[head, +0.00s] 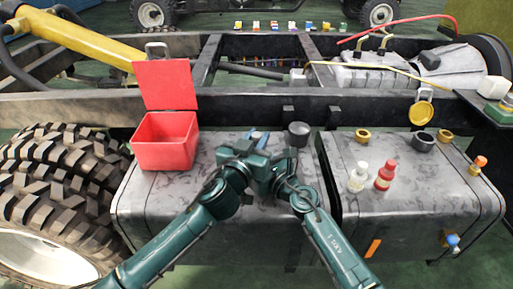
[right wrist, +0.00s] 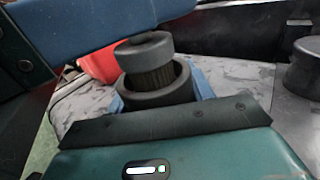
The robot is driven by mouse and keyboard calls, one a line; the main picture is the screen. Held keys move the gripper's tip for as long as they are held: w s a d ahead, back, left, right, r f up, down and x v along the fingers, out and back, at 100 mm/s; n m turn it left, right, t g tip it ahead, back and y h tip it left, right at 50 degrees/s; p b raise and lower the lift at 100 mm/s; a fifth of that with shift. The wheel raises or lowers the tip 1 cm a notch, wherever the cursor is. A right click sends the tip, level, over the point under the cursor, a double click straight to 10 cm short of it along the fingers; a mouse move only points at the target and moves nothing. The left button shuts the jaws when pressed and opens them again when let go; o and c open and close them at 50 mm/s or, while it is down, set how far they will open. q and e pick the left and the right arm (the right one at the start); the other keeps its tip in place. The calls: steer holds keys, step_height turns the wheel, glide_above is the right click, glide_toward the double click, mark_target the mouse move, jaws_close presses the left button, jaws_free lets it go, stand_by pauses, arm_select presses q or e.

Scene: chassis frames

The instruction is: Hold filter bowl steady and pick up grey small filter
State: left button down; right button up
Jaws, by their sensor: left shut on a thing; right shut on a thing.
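The grey small filter (right wrist: 152,62), with a grey cap and brown pleated body, stands partly inside the dark round filter bowl (right wrist: 157,98) in the right wrist view. My right gripper (right wrist: 160,92) is shut around the bowl, with blue fingers showing on both sides. My left gripper (head: 256,140) is shut on the filter's top; its broad blue finger crosses the upper part of the right wrist view. In the head view both grippers meet above the left grey tank (head: 180,208), and they hide the bowl and filter.
A dark grey cup (head: 298,133) stands just right of my grippers. An open red box (head: 165,147) is to the left. White (head: 358,179) and red (head: 385,177) bottles and several rings stand on the right tank. A frame rail (head: 250,108) runs behind.

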arm_select(q)
step_height(320, 180, up, 8)
steer(key=shift+f, duration=0.1)
arm_select(e)
steer(key=o, duration=1.2)
steer(key=shift+s+d, duration=0.1)
